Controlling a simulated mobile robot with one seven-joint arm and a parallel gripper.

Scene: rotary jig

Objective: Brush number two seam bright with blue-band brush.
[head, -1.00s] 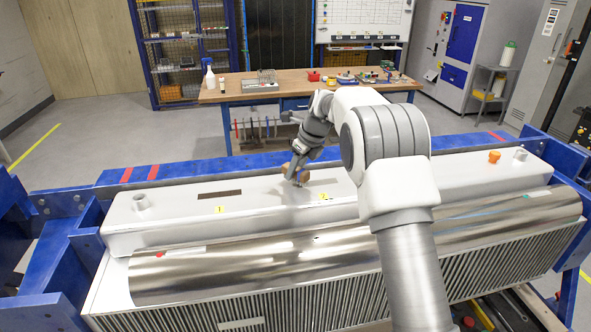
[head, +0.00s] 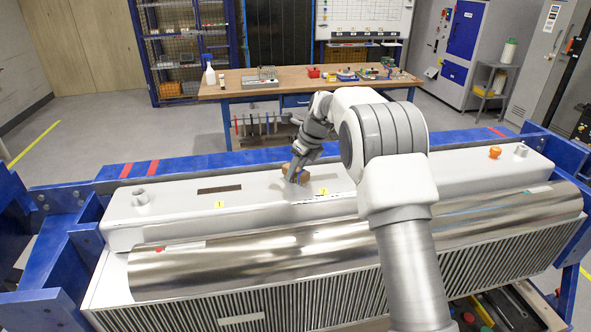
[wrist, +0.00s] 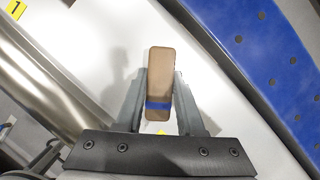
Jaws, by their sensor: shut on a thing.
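My gripper (head: 294,178) is shut on the brush, a tan block (wrist: 159,70) with a blue band (wrist: 158,104). In the head view it is low over the long pale tank (head: 160,210), just left of the yellow number two tag (head: 323,191). Whether the bristles touch the metal is hidden. The number two seam cannot be made out clearly beside the gripper. The dark strip (head: 219,189) above the yellow number one tag (head: 219,204) is in plain view. In the wrist view the number one tag (wrist: 15,9) is at the top left.
A shiny metal cylinder (head: 200,270) lies along the tank's near side, above a ribbed core (head: 290,300). A blue frame (head: 75,260) surrounds the work. An orange cap (head: 494,152) stands at the tank's right end. A workbench (head: 240,92) stands behind.

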